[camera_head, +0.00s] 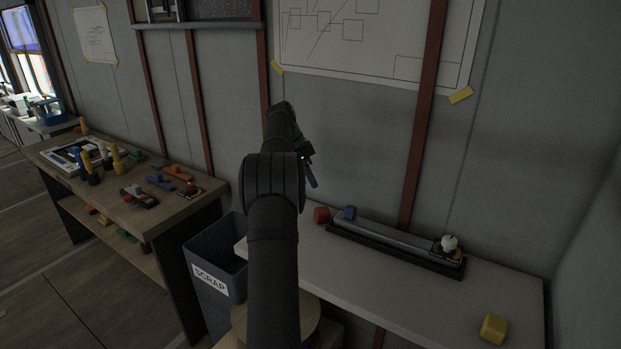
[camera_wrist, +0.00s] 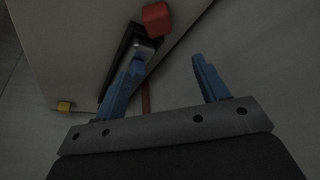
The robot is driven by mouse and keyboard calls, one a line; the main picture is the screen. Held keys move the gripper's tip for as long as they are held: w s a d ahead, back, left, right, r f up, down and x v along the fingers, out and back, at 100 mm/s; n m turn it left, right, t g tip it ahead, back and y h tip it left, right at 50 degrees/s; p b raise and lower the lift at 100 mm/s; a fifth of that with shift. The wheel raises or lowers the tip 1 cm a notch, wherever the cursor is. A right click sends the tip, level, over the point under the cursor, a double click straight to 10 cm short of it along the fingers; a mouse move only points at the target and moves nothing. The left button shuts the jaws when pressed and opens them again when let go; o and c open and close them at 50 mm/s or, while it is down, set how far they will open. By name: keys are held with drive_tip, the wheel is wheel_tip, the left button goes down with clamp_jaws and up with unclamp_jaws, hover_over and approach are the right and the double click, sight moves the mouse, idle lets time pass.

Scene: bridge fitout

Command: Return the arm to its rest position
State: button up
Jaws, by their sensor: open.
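My gripper (camera_head: 310,172) is raised in the head view, in front of the wall and above the back-left end of the white bench (camera_head: 400,303). The left finger overlaps the dark rail in that picture, and the right one shows against a plain grey surface. My arm hides part of the bench's left end in the head view.
A red block (camera_head: 321,215), a blue block (camera_head: 349,213) and a long rail (camera_head: 395,244) with a white knob (camera_head: 449,243) are on the bench. A yellow block (camera_head: 494,329) is front right. A scrap bin (camera_head: 210,281) and wooden table (camera_head: 125,208) stand left.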

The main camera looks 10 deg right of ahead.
sight(325, 209)
drive_tip(key=x, duration=1.2)
drive_tip(key=shift+d+f, duration=0.1)
drive_tip(key=shift+f, duration=0.5)
drive_tip(key=shift+r, duration=0.25)
drive_tip(key=shift+f, duration=0.1)
